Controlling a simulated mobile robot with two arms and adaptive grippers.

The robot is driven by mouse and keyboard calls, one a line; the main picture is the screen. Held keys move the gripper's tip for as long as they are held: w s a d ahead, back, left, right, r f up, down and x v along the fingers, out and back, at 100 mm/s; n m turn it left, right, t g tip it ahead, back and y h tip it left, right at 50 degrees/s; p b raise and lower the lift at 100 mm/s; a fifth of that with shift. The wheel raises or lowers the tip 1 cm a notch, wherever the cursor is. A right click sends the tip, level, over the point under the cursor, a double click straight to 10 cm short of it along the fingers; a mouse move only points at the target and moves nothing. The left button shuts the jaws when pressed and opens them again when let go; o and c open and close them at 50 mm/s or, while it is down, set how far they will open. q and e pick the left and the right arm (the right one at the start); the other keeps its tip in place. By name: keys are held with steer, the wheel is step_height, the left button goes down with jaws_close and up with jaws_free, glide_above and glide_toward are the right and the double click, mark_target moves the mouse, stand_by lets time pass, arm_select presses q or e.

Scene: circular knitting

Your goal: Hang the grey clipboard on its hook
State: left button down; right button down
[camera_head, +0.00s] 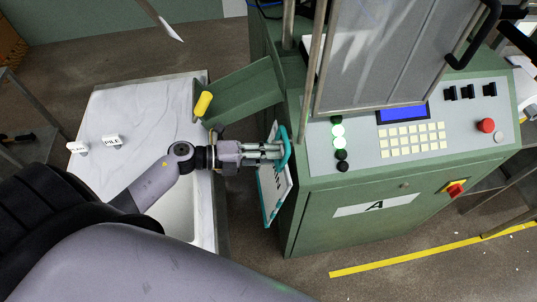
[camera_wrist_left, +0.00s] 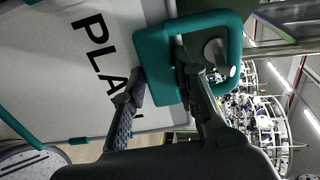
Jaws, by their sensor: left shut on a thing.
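The clipboard (camera_head: 269,196) is a board with a white sheet and teal edges and clip; it hangs against the left side of the green machine cabinet. In the left wrist view its sheet (camera_wrist_left: 60,70) reads "PLA…", partly hidden. My left gripper (camera_head: 279,153) is shut on the teal clip (camera_wrist_left: 156,62) at the board's top. A round grey piece (camera_wrist_left: 214,52), perhaps the hook, shows through the clip's loop. I cannot tell whether the loop is around it or only in front of it. My right gripper is not in view.
The green machine (camera_head: 318,215) with its control panel (camera_head: 409,138) stands right of my left gripper. A green chute (camera_head: 240,95) and a yellow handle (camera_head: 203,104) lie just behind the gripper. A white table (camera_head: 135,100) with small label stands is at left.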

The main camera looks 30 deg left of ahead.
arm_select(q)
steer(key=c, duration=1.2)
jaws_free()
steer(key=v, duration=1.2)
steer(key=shift+a, duration=0.1)
